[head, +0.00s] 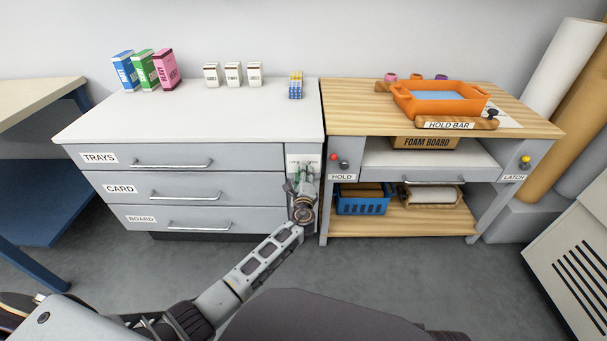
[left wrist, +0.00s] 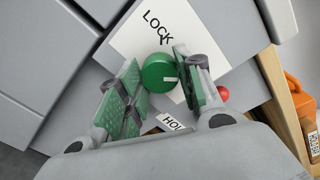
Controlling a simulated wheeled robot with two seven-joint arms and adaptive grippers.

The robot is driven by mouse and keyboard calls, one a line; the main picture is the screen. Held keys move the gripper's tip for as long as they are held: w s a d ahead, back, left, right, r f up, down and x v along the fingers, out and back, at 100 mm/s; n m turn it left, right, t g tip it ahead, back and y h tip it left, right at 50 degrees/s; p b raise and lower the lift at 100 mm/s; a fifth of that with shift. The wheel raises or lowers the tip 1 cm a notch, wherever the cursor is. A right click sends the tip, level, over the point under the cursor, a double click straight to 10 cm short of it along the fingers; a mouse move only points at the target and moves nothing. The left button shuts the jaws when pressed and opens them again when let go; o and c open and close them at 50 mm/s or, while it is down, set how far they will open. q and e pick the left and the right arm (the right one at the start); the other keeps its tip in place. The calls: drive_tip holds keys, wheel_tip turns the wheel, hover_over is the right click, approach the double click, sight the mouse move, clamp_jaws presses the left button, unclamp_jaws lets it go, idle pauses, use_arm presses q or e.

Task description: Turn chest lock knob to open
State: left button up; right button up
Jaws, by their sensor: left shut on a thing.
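The grey chest (head: 190,162) has three drawers and a white lock plate (head: 303,160) at its right front. The plate, marked LOCK, also shows in the left wrist view (left wrist: 138,40). The round green lock knob (left wrist: 158,73) is on this plate, with a pale mark toward its right side. My left gripper (head: 303,178) is at the plate and hides most of the knob in the head view. In the left wrist view, its green-padded fingers stand on either side of the knob, shut on it. My right gripper is not in view.
A workbench (head: 540,128) adjoins the chest on the right. It carries a HOLD plate with a red knob (head: 333,156), a LATCH plate with a yellow knob (head: 525,160) and an orange tray (head: 405,106). Small boxes (head: 233,73) stand along the chest top's back edge.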

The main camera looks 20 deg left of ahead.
use_arm(q)
drive_tip(key=shift+f, duration=0.1)
drive_tip(key=shift+d, duration=0.1)
idle(0.3)
drive_tip(key=o, duration=1.1)
drive_tip(key=shift+c, duration=0.2)
drive_tip(key=v, duration=1.2)
idle(0.3)
